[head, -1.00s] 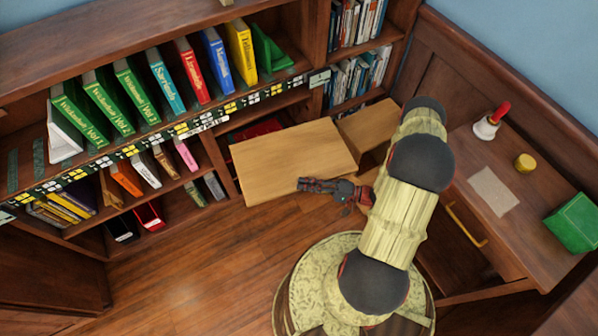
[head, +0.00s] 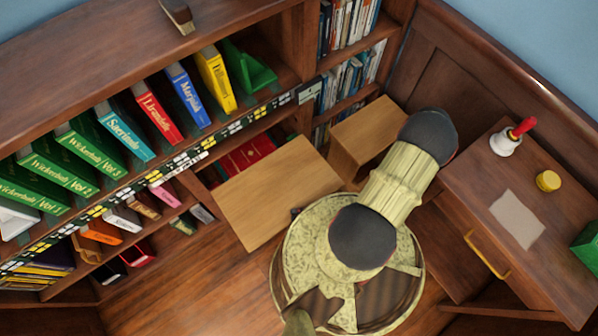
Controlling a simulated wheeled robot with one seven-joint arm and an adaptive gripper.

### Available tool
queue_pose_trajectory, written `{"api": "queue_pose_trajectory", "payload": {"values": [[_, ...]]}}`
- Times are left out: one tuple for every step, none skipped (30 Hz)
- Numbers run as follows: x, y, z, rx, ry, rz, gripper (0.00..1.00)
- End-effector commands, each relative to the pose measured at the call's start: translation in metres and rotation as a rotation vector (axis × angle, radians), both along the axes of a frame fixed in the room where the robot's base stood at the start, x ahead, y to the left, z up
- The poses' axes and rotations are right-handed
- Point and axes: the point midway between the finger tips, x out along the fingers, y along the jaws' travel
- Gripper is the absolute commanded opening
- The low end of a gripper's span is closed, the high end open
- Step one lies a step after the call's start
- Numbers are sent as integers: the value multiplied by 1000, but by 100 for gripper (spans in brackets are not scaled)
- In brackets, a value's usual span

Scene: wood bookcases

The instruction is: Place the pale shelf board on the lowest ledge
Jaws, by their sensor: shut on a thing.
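The pale shelf board (head: 272,194) is flat and light brown. It shows in the head view in front of the bookcase bay with red books, its far edge close to the bay opening. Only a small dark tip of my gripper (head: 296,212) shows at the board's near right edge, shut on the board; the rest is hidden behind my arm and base. The bookcase (head: 296,40) stands behind the board. The lowest ledge of that bay is hidden by the board, and I cannot tell whether the board touches anything there.
Red books (head: 248,154) lie in the bay beyond the board. A pale wooden box (head: 366,132) stands right of it, near my arm. A desk (head: 555,225) with a bell (head: 508,141) and a yellow tin (head: 548,181) is at the right. Floor (head: 205,285) is free at lower left.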

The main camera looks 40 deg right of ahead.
Motion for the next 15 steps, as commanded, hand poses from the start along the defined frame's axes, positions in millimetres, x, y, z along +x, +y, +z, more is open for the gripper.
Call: {"api": "queue_pose_trajectory", "payload": {"values": [[3, 0, 1, 2, -2, 2, 0], [4, 0, 1, 2, -2, 2, 0], [7, 0, 1, 2, -2, 3, 0], [9, 0, 1, 2, -2, 3, 0], [11, 0, 1, 1, -2, 3, 0], [13, 0, 1, 1, -2, 3, 0], [15, 0, 1, 1, -3, 3, 0], [17, 1, 1, 1, -3, 3, 0], [20, 1, 1, 2, -3, 2, 0], [22, 1, 1, 2, -3, 2, 0], [24, 1, 1, 2, -3, 2, 0], [26, 1, 1, 2, -3, 3, 0], [28, 0, 1, 1, -3, 2, 0], [30, 0, 1, 1, -3, 2, 0], [32, 0, 1, 1, -2, 3, 0]]}}
